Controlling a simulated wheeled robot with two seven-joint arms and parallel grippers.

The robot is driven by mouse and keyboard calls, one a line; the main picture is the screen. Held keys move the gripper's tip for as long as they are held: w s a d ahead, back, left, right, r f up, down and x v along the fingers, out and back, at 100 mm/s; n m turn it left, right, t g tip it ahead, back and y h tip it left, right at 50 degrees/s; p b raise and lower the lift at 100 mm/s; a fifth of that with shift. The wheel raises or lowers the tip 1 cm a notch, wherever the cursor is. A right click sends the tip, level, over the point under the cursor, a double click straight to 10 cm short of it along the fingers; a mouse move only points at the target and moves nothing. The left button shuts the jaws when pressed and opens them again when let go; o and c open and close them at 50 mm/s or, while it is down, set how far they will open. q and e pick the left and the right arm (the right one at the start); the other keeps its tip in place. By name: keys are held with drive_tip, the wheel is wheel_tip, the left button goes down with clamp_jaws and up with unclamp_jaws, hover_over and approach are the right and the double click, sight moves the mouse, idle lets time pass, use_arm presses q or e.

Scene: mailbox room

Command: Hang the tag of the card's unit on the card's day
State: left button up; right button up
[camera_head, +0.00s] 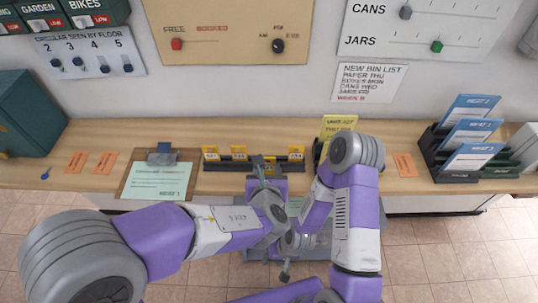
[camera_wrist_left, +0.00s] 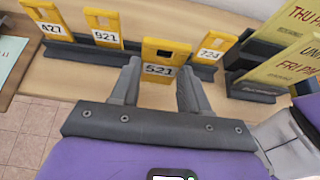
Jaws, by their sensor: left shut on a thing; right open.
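My left gripper (camera_head: 267,165) is shut on a yellow tag marked 521 (camera_wrist_left: 160,71); the left wrist view shows the tag between its fingers (camera_wrist_left: 158,88), in front of the dark tag rack (camera_head: 222,164). Other yellow tags stand at the rack: 427 (camera_wrist_left: 47,20), 921 (camera_wrist_left: 103,28) and one reading about 724 (camera_wrist_left: 212,47). A yellow card (camera_head: 337,124) with small print stands right of the rack; the left wrist view shows yellow panels with THU, UNIT and FRI (camera_wrist_left: 298,66). My right gripper (camera_head: 286,272) is open, low in front of the counter.
A clipboard (camera_head: 157,181) and orange slips (camera_head: 105,162) lie on the counter (camera_head: 205,185) to the left. A dark holder with blue cards (camera_head: 470,135) stands at the right. A peg board numbered 2 to 5 (camera_head: 90,52) and slider panels (camera_head: 230,30) hang on the wall.

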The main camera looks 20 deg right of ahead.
use_arm(q)
drive_tip(key=shift+s+a, duration=0.3)
drive_tip(key=shift+s, duration=0.65)
drive_tip(key=shift+s+a, duration=0.25)
drive_tip(key=shift+s, duration=0.7)
